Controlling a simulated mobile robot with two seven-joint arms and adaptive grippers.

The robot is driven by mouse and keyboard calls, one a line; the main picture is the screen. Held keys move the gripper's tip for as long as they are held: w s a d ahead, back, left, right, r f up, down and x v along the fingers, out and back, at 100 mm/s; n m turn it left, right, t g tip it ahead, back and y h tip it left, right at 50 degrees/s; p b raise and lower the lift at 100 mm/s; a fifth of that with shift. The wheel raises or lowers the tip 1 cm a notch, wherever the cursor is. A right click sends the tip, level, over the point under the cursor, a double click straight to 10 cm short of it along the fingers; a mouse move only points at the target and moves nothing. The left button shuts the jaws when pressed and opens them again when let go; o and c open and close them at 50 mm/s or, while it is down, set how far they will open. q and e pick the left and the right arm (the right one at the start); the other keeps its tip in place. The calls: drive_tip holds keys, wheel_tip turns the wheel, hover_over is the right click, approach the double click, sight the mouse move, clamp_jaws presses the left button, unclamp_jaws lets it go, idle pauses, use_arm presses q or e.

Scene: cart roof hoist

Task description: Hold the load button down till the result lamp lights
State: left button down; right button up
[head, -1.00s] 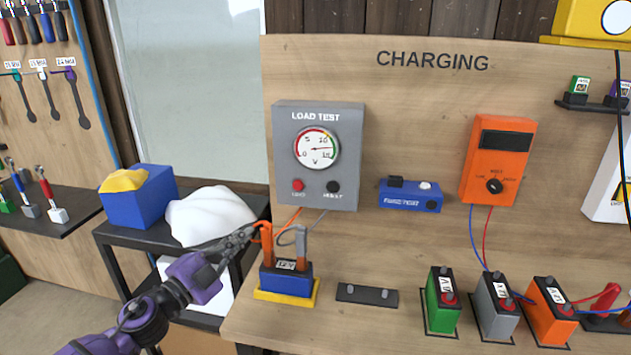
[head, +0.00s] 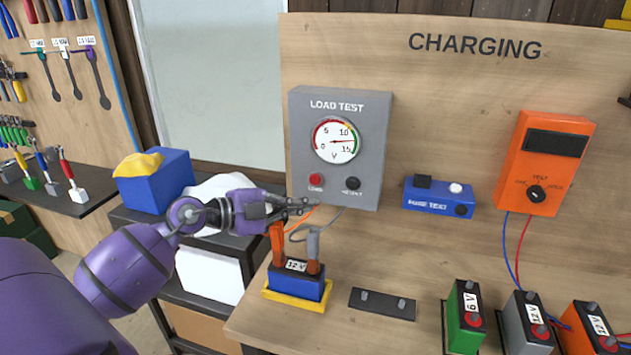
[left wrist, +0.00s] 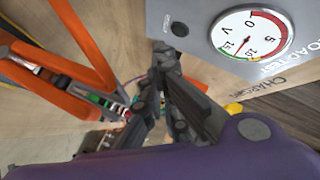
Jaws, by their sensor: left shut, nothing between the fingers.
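The grey load-test box (head: 370,140) is on the board, with a round dial (head: 335,140) whose needle points between 10 and 15. Its red load button (head: 317,180) is at lower left. In the left wrist view, the shut fingers (left wrist: 162,52) are close to the box's lower edge; the dial (left wrist: 250,35) shows, but the red button cannot be made out. My right gripper is not in view.
A blue 12 V battery (head: 296,284) with orange and grey clamps stands on a yellow base just below the gripper. A blue fuse tester (head: 438,197) and an orange meter (head: 545,165) are on the board at right. A blue box (head: 160,180) is at left.

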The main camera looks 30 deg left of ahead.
sight(313, 184)
use_arm(q)
drive_tip(key=w+b, duration=0.1)
drive_tip(key=w, duration=0.1)
drive_tip(key=w+a+b, duration=0.1)
drive_tip(key=w, duration=0.2)
drive_tip(key=w+a+b, duration=0.1)
drive_tip(key=w+b, duration=0.1)
drive_tip(key=w, duration=0.1)
drive_tip(key=shift+w+r, duration=0.1)
drive_tip(key=shift+w, duration=0.1)
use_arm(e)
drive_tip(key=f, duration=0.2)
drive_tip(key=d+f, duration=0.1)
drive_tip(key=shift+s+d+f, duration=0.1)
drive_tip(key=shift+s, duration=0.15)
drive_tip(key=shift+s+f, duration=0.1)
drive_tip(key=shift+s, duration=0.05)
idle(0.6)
use_arm(q)
drive_tip(key=shift+w+a+r, duration=0.1)
drive_tip(key=shift+w+a, duration=0.05)
drive_tip(key=shift+w, duration=0.25)
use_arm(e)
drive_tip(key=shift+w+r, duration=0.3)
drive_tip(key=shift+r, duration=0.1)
